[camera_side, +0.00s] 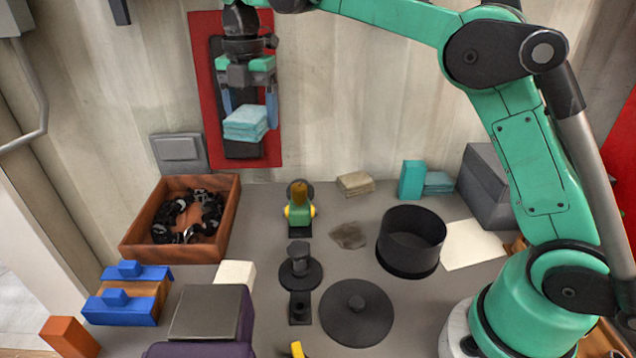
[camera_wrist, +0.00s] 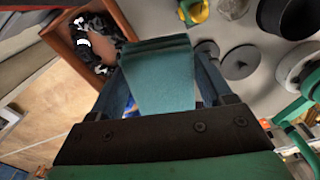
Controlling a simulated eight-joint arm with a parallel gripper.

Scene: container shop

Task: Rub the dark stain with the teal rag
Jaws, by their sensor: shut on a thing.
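The teal rag (camera_side: 245,123) is a folded, light teal bundle held high above the back of the table, in front of the wall. My gripper (camera_side: 249,110) points down and is shut on it, with a finger on each side. In the wrist view the rag (camera_wrist: 158,78) fills the space between the fingers. The dark stain (camera_side: 348,236) is a brownish grey patch on the grey table, left of the black pot. It lies below and to the right of my gripper, well apart from the rag. The stain (camera_wrist: 232,8) also shows at the wrist view's top edge.
A black pot (camera_side: 411,242) stands just right of the stain, and a green and yellow figure (camera_side: 299,209) stands to its left. A tan folded cloth (camera_side: 355,184) lies behind it. A black lid (camera_side: 357,312) lies in front. An orange-brown crate (camera_side: 231,215) holds dark parts.

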